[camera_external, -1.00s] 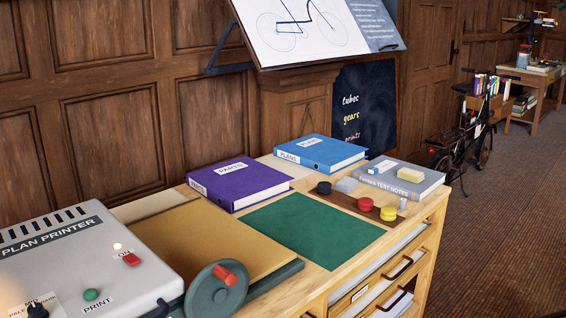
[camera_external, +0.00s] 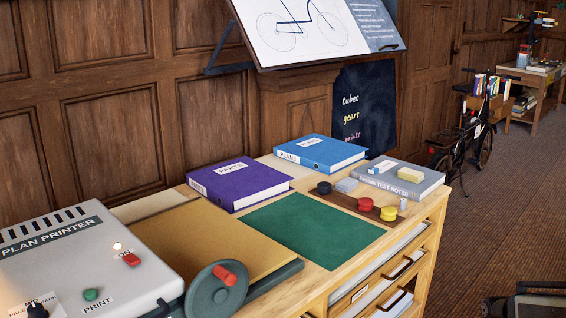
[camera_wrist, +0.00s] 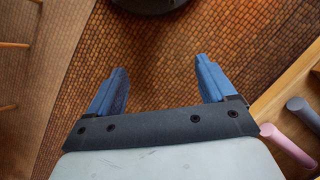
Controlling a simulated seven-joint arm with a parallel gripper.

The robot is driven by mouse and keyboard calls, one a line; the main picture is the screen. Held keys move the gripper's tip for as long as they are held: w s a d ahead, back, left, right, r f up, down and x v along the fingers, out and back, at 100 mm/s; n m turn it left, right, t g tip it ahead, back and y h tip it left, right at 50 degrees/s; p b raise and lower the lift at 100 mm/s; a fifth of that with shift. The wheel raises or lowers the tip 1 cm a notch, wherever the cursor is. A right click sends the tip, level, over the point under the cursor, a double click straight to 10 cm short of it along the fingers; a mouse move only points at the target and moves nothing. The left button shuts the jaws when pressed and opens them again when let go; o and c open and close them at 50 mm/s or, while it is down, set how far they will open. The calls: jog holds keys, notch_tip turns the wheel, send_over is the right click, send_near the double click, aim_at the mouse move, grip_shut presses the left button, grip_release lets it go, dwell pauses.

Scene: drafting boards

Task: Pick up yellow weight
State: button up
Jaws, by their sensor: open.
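The yellow weight (camera_external: 389,214) is a small round disc. It lies at the right end of a dark wooden strip (camera_external: 378,213) on the desk, beside a red weight (camera_external: 365,204). A black weight (camera_external: 324,187) lies at the strip's left end. My gripper (camera_wrist: 160,66) shows in the wrist view with its two blue fingers wide apart and nothing between them. Below it is brown woven floor. The yellow weight is not in the wrist view.
A grey book (camera_external: 399,180) with a pale yellow block (camera_external: 410,175) lies behind the weights. A green mat (camera_external: 310,230) and purple binder (camera_external: 238,183) are left of them. A small grey cylinder (camera_external: 403,203) stands close by. Pink (camera_wrist: 287,146) and grey cylinders show right in the wrist view.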

jog(key=w+a+r+t, duration=0.1)
jog(key=w+r+t, duration=0.2)
jog(key=w+r, duration=0.9)
notch_tip(320, 180, up, 32)
jog(key=n+t, duration=0.1)
jog(key=n, duration=1.3)
send_over(389, 209)
jog(key=f, duration=0.5)
jog(key=s+f, duration=0.1)
jog(key=f, duration=0.2)
jog(key=shift+d+f, duration=0.1)
jog(key=shift+f, duration=0.05)
jog(key=shift+w+f, duration=0.2)
jog(key=shift+f, duration=1.15)
jog(key=shift+w+f, duration=0.2)
jog(key=shift+f, duration=1.1)
jog(key=c, duration=1.5)
jog(key=shift+c, duration=0.2)
